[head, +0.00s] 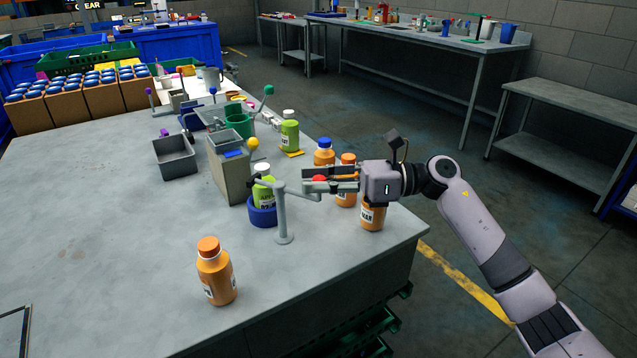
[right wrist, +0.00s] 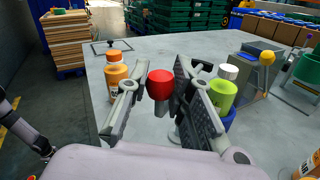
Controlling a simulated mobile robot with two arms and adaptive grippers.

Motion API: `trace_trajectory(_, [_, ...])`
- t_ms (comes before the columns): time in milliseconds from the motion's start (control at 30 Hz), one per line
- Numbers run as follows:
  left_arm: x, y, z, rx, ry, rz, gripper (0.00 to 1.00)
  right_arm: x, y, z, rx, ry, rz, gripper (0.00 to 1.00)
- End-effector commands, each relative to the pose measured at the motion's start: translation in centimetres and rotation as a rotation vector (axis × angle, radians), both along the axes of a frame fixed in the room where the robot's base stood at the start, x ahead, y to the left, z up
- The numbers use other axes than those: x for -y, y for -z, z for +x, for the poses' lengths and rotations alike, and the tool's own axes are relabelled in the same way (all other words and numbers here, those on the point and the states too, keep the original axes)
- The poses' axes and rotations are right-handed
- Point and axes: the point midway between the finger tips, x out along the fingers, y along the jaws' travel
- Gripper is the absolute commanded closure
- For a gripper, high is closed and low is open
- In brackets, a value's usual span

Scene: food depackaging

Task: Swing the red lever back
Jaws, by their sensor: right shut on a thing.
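The red lever's round knob (head: 319,179) sits on an arm that reaches out from a grey post (head: 282,215) on the table. My right gripper (head: 308,180) reaches in from the right and is shut on the knob. In the right wrist view the red knob (right wrist: 160,84) lies between the two fingers of my right gripper (right wrist: 160,74). Its lower stem shows below it. A green bottle with a white cap (head: 264,188) stands in a blue ring holder (head: 263,216) just left of the post. My left gripper is not in view.
Orange bottles stand close under and beside my right gripper, one (head: 372,214) beneath it. Another orange bottle (head: 216,272) stands alone near the front. A grey box machine with a yellow knob (head: 253,144) is behind the holder. The table's left side (head: 90,220) is clear.

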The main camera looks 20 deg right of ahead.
Motion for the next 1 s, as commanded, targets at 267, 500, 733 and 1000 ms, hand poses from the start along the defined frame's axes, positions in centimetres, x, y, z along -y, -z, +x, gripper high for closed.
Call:
trace_trajectory(267, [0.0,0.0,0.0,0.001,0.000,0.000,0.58,0.0,-0.1,0.0,0.002,0.002,0.000,0.62])
trace_trajectory(500, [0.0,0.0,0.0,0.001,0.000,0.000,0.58,0.0,0.0,0.0,0.001,0.001,0.000,0.58])
trace_trajectory(733, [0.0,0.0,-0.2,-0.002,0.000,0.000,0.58,0.7,0.0,-0.1,0.002,0.003,-0.002,0.58])
trace_trajectory(1000, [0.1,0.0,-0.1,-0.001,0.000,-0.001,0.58,5.8,0.0,-1.2,0.000,0.006,-0.002,0.58])
